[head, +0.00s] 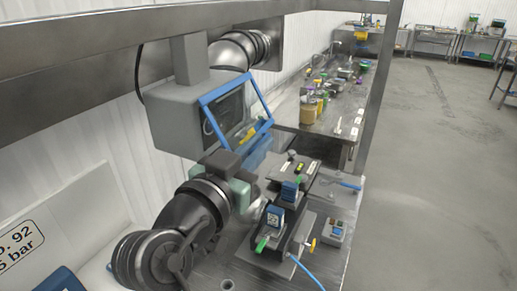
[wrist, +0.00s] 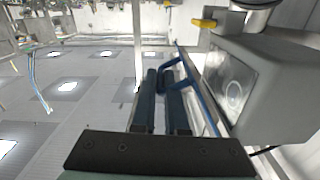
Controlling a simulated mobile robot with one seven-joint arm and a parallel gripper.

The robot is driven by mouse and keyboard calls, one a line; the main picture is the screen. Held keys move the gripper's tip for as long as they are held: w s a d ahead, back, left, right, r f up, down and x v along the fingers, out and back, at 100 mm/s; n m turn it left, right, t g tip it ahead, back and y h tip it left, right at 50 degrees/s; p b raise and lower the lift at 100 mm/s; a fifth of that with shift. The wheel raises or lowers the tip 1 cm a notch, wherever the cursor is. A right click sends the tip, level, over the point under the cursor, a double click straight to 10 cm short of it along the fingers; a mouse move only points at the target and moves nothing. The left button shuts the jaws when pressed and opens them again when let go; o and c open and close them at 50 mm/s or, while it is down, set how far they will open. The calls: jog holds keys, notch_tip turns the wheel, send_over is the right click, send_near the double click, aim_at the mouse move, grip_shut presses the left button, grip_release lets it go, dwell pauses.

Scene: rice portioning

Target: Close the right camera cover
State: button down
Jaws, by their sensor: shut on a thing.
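The right camera cover is a blue frame (head: 214,94) on the front of a grey camera box (head: 171,120). It stands swung out at an angle from the dark glass face. In the wrist view the cover (wrist: 203,101) runs edge-on beside the grey box (wrist: 275,95), with a gap between them. My gripper (wrist: 163,74) is shut on the cover's blue handle, which reaches between the two dark fingers. In the head view my wrist is just below the box, and the fingertips are hard to make out.
A yellow part (wrist: 204,22) sticks out near the box. Below is a metal bench with dark machine units (head: 293,172) and blue-topped blocks (head: 275,217). A steel post (head: 378,90) stands to the right. A table with several jars is behind. Open floor lies at right.

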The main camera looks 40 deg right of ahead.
jog(key=w+f+m+b, duration=0.1)
jog(key=b, duration=0.4)
jog(key=w+a+f+m+b, duration=0.1)
jog(key=f+m+b, duration=0.1)
jog(key=b, duration=0.3)
jog(key=shift+w+m, duration=0.3)
jog(key=w+m+b, duration=0.1)
jog(key=b, duration=0.1)
jog(key=w+a+m+b, duration=0.1)
jog(key=b, duration=0.1)
jog(key=shift+f, duration=0.15)
jog(key=c, duration=1.2)
grip_release()
jog(key=shift+a+b, duration=0.1)
jog(key=shift+b, duration=0.2)
jog(key=b+v, duration=0.3)
jog(key=v, duration=0.9)
jog(key=shift+s+a+b, duration=0.15)
jog(key=shift+a+b, duration=0.2)
